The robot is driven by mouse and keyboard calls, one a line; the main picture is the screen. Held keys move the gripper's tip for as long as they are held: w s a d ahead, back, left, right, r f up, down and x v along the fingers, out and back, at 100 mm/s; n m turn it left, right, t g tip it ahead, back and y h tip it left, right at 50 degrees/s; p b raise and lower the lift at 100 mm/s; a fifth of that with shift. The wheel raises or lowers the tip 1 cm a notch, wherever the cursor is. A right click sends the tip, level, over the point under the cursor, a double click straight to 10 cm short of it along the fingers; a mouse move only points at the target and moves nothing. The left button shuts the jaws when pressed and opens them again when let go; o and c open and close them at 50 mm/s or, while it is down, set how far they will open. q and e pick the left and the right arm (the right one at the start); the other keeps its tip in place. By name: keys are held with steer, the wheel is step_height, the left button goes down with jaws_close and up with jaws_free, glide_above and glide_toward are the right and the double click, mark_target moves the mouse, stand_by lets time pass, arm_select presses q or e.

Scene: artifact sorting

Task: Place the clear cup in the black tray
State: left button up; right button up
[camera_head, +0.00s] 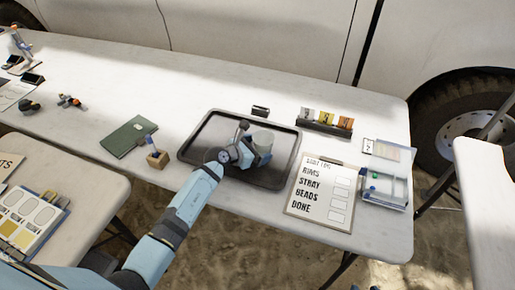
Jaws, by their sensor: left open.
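The black tray (190,148) lies on the white table in the middle of the view. A pale, see-through round shape (263,137), which looks like the clear cup, is over the tray's middle at my left gripper. My left gripper (258,148) is open, low over the tray and right beside the cup. The gripper hides part of the cup and the tray, so I cannot tell whether they touch. My right gripper is not in view.
A clipboard (322,192) and a clear box (385,188) lie right of the tray. A dark rack with packets (325,122) and a small dark object (261,111) sit behind. A wooden brush block (157,159) and green book (128,137) are left.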

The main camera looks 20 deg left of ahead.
arm_select(q)
steer(key=p+v, duration=0.1)
steer(key=v, duration=1)
steer(key=shift+s+a, duration=0.1)
steer(key=shift+s, duration=0.15)
steer(key=s+d+r+n+t+y, duration=0.2)
steer(key=s+n+t, duration=0.55)
steer(key=n, duration=1.25)
steer(key=s+d+f+n+g+y, duration=0.1)
steer(key=s+f+n+g, duration=0.3)
steer(key=s+n, duration=0.4)
steer(key=s+d+f+n+g, duration=0.4)
steer(key=s+n, duration=0.4)
steer(key=n, duration=0.5)
steer(key=shift+s+f+y, duration=0.35)
steer(key=shift+f+y, duration=0.05)
steer(key=shift+f, duration=0.2)
steer(key=shift+g, duration=0.25)
